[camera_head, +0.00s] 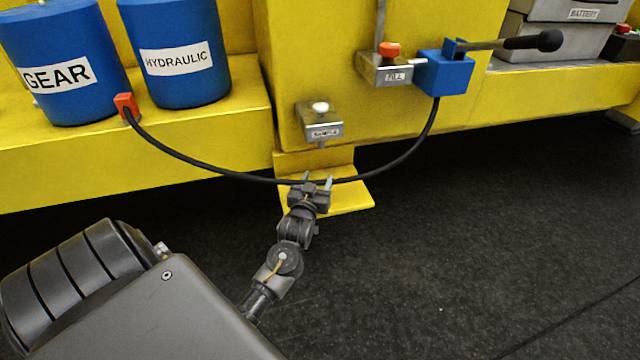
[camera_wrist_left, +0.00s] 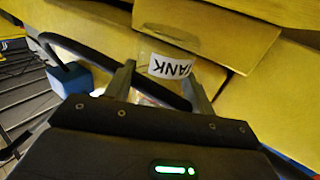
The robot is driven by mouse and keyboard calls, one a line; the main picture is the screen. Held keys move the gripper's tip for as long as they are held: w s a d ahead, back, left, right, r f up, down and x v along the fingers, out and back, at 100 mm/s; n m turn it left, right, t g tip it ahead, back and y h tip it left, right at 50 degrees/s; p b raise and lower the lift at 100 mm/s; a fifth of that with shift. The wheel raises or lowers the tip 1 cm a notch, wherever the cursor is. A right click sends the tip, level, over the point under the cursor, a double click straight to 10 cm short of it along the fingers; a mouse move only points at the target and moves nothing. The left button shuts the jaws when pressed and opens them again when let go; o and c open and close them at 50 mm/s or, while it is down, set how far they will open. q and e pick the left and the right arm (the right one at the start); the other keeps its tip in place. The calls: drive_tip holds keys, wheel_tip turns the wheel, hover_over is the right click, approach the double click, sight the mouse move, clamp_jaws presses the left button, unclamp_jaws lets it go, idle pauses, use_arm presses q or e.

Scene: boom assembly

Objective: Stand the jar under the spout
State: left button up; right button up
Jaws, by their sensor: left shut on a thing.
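My left gripper (camera_head: 317,181) is at the front of the machine, below the spout marked SAMPLE (camera_head: 322,130). Its fingers stand apart, with a clear jar (camera_wrist_left: 172,66) at them in the left wrist view. The jar has a white label reading TANK, upside down in that view. My left gripper (camera_wrist_left: 161,88) is shut on the jar. In the head view the jar is hard to make out, and I cannot tell its height or whether it touches the yellow ledge (camera_head: 350,201) below the spout. My right gripper is not in view.
A black hose (camera_head: 200,170) sags from a red fitting (camera_head: 126,106) to a blue block (camera_head: 444,74) and crosses the view at my fingertips. A FILL spout (camera_head: 391,73) sits at upper right. Blue GEAR (camera_head: 70,50) and HYDRAULIC (camera_head: 176,30) containers stand left. Dark floor (camera_head: 480,230) is clear.

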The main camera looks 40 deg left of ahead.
sight(320, 184)
use_arm(q)
drive_tip(key=x, duration=0.3)
drive_tip(key=shift+f, duration=0.25)
drive_tip(key=shift+s+f, duration=0.1)
drive_tip(key=shift+f, duration=1.4)
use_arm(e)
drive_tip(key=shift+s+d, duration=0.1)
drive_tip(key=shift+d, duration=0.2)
use_arm(q)
drive_tip(key=shift+d+f, duration=0.1)
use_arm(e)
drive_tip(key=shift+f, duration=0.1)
use_arm(q)
drive_tip(key=o, duration=1.1)
drive_tip(key=shift+c, duration=0.2)
